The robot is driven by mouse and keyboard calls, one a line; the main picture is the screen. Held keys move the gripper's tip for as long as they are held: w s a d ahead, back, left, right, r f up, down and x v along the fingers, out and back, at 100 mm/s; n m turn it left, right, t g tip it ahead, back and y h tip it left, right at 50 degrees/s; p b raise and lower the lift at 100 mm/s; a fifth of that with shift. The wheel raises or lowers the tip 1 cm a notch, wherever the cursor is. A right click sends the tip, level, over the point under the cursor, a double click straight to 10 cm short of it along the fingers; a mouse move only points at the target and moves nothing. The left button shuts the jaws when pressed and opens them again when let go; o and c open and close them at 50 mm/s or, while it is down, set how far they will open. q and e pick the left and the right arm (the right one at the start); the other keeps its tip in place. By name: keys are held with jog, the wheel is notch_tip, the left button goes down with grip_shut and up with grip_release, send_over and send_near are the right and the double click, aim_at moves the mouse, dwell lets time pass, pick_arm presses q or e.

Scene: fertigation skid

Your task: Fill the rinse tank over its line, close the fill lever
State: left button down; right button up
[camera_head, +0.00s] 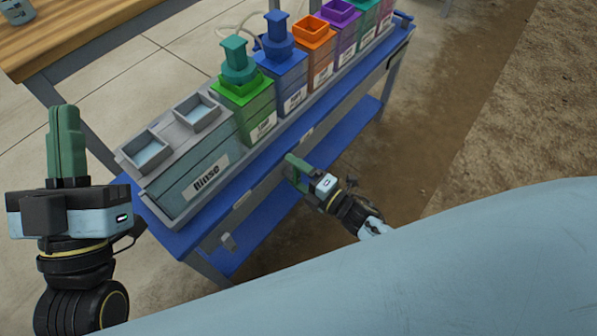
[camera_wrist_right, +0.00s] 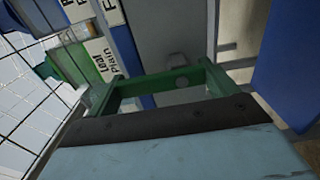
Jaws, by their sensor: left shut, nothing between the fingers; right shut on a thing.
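The rinse tank (camera_head: 185,188) is a grey-blue box labelled "Rinse" at the near left end of the bench. Its two square top openings show pale blue inside; I cannot make out a fill line. My left gripper (camera_head: 66,125) is shut and empty, pointing up to the left of the tank. My right gripper (camera_head: 296,166) is at the bench's front edge, right of the tank. Most of that lever is hidden.
Several coloured tanks stand in a row beyond the rinse tank, green (camera_head: 255,110), blue (camera_head: 288,80) and orange (camera_head: 316,60) nearest. They share the blue bench (camera_head: 178,240). A wooden table (camera_head: 75,35) is at the upper left. Open floor (camera_head: 420,120) lies to the right.

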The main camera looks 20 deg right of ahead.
jog(key=o, duration=1.2)
jog(key=shift+o, duration=0.2)
jog(key=shift+s+d, duration=0.15)
jog(key=shift+s, duration=0.05)
jog(key=p+v, duration=0.2)
jog(key=v, duration=0.3)
jog(key=shift+s+d+r, duration=0.1)
jog(key=shift+s+d, duration=0.05)
jog(key=shift+s, duration=0.2)
pick_arm(q)
notch_tip(320, 180, down, 10)
jog(key=w+a+g+y+p, duration=0.1)
jog(key=w+g+y, duration=0.1)
jog(key=g, duration=0.5)
jog(key=shift+g+y, duration=0.3)
jog(key=shift+g, duration=0.1)
pick_arm(e)
send_near(298, 175)
jog(key=shift+v, duration=1.45)
jog(key=shift+w, duration=0.1)
